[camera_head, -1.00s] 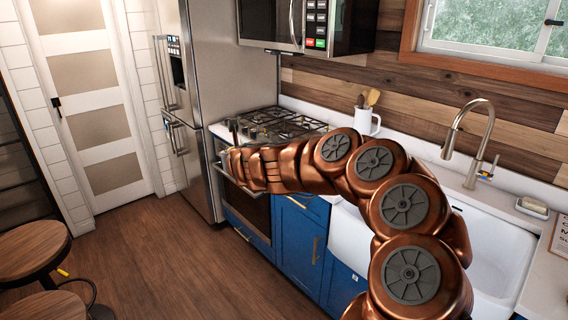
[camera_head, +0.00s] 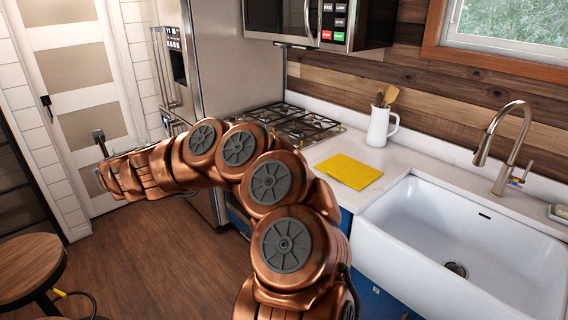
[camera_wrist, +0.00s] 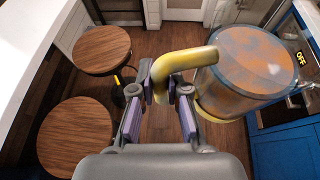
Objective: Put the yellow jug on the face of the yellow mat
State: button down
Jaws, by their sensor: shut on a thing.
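The yellow jug (camera_wrist: 245,75) shows in the wrist view, with a clear, brownish-looking body and a thick yellow handle (camera_wrist: 187,62). My gripper (camera_wrist: 170,92) is shut on that handle, and the jug hangs to the right of the fingers, off the floor. In the head view my gripper (camera_head: 100,150) is at the far left end of my arm, and the jug is mostly hidden there. The yellow mat (camera_head: 349,171) lies flat and bare on the white counter, between the stove and the sink, well to the right of my gripper.
A white pitcher with wooden utensils (camera_head: 380,127) stands behind the mat. The white sink (camera_head: 450,250) and curved tap (camera_head: 505,145) are to the right. The stove (camera_head: 290,122) is left of the mat. Round stools (camera_head: 30,265) stand at lower left.

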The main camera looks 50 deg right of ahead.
aim_at(346, 172)
jog(key=z, duration=0.1)
jog(key=i, duration=0.75)
jog(key=z, duration=1)
jog(key=i, duration=0.75)
jog(key=z, duration=0.7)
